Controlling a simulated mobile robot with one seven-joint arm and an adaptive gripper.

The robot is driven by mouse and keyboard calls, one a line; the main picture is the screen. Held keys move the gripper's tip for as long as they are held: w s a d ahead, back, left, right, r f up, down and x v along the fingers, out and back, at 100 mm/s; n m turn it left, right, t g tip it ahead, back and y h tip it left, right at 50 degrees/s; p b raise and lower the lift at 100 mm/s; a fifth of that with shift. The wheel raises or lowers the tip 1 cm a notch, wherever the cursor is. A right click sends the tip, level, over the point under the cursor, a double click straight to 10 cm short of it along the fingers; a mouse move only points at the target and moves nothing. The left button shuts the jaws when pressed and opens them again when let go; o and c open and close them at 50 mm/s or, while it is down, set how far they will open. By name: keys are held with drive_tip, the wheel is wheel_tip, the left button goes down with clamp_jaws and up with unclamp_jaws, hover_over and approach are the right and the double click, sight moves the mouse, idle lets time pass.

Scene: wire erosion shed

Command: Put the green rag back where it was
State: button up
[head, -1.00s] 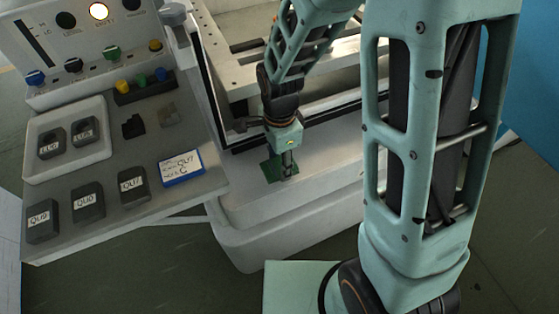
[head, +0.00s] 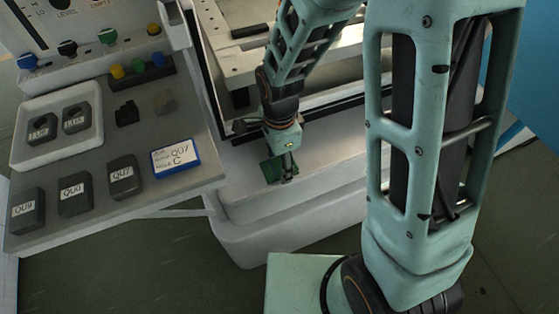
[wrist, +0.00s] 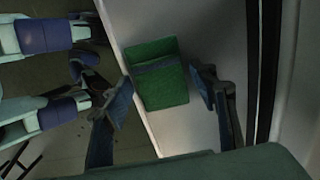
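The green rag (head: 270,172) lies on the white ledge (head: 320,172) of the machine, close to the ledge's front edge. The wrist view shows the rag (wrist: 162,88) as a small rectangle with a darker bluish band across it. My gripper (head: 288,174) points down at the rag and partly hides it in the head view. In the wrist view my gripper (wrist: 163,90) is open, one finger on each side of the rag, with clear gaps. I cannot tell its exact height above the rag.
Left is a grey bench (head: 120,212) with black labelled blocks (head: 75,193), a white tray (head: 93,142) and a blue-framed sign (head: 176,158). The machine's dark rim (head: 310,116) runs behind the ledge. Open floor lies in front.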

sight(280, 165)
drive_tip(key=shift+o, duration=0.3)
drive_tip(key=shift+r, duration=0.1)
wheel_tip(280, 165, up, 12)
drive_tip(key=p, duration=0.2)
drive_tip(key=shift+d, duration=0.1)
idle(0.4)
